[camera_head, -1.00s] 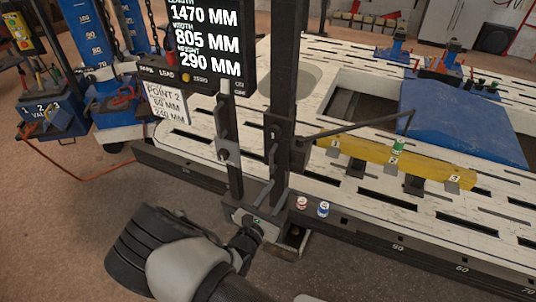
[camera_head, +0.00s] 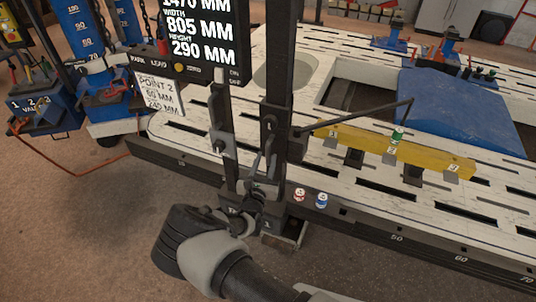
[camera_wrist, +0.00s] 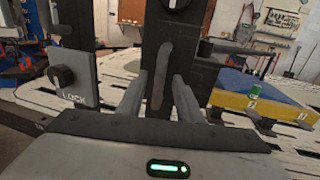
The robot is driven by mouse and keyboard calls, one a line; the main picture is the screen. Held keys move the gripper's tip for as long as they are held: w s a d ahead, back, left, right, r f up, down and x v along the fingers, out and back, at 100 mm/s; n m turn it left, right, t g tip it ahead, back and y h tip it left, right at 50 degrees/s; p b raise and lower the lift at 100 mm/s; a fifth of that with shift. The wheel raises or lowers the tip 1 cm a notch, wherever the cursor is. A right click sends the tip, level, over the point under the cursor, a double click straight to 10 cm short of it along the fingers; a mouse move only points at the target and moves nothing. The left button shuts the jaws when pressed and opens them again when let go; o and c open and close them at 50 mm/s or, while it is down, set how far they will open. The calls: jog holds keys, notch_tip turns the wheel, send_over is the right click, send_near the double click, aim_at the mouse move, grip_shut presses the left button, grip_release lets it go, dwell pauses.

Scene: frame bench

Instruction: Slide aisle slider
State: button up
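A dark upright measuring frame (camera_head: 280,85) stands at the bench's near edge. Its lower carriage (camera_head: 299,212) sits on the dark edge rail. No label in view names the aisle slider. In the wrist view a grey upright handle (camera_wrist: 160,75) is on the dark post, and a plate marked LOCK (camera_wrist: 75,90) with a black knob is to its left. My gripper (camera_head: 262,178) is low in front of the post. In the wrist view its fingers (camera_wrist: 158,100) are apart, one on each side of the handle's lower part. I cannot tell whether they touch it.
A screen (camera_head: 205,35) and a paper note (camera_head: 160,92) hang left of the post. Red and blue small cans (camera_head: 321,200) stand right of the carriage. A yellow numbered bar (camera_head: 420,155) lies on the white slotted bench (camera_head: 360,215). The floor at left front is clear.

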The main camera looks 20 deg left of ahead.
aim_at(268, 154)
jog(key=shift+w+a, duration=0.2)
jog(key=shift+w, duration=1.7)
grip_shut()
